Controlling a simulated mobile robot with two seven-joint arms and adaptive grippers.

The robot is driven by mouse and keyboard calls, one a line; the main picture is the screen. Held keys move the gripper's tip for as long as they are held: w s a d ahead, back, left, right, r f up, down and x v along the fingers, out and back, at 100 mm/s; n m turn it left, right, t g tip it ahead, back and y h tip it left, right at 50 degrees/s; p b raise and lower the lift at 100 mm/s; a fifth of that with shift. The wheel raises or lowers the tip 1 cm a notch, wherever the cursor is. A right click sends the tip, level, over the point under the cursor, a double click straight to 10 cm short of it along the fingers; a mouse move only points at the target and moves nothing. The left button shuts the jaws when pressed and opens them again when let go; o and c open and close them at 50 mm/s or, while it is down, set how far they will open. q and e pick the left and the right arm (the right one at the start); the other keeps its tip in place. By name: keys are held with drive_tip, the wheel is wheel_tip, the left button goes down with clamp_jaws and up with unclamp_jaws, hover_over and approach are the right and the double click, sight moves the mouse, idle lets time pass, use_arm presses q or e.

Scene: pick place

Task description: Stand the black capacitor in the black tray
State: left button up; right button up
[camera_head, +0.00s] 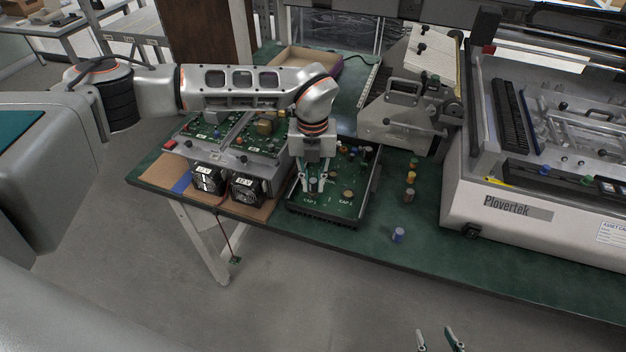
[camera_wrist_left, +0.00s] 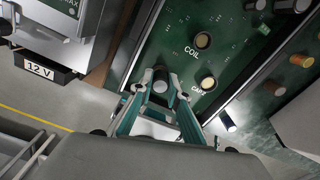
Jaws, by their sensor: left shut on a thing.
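The black tray (camera_head: 330,219) holds a green board with printed labels, CAP 1 at its front left and another CAP label at its front right. It also shows in the wrist view (camera_wrist_left: 222,68). My left gripper (camera_head: 317,184) is over the front left part of the tray, pointing down. In the wrist view its fingers (camera_wrist_left: 159,88) are shut on a small dark cylinder, which I take as the black capacitor (camera_wrist_left: 160,78). Its lower end is hidden, so I cannot tell whether it touches the board. My right gripper (camera_head: 439,341) shows only its separated fingertips at the bottom edge.
Several coil-like and coloured parts stand right of the tray, including a blue cylinder (camera_head: 398,235) near the table's front edge. The tray's back carries several small components. Left of it is a grey unit with fans (camera_head: 247,189). A large Plovertek machine (camera_head: 520,205) fills the right.

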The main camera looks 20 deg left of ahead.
use_arm(q)
drive_tip(key=shift+f, duration=0.4)
idle(0.5)
drive_tip(key=o, duration=0.9)
drive_tip(key=shift+c, duration=0.3)
drive_tip(key=c, duration=0.3)
drive_tip(key=shift+r, duration=0.1)
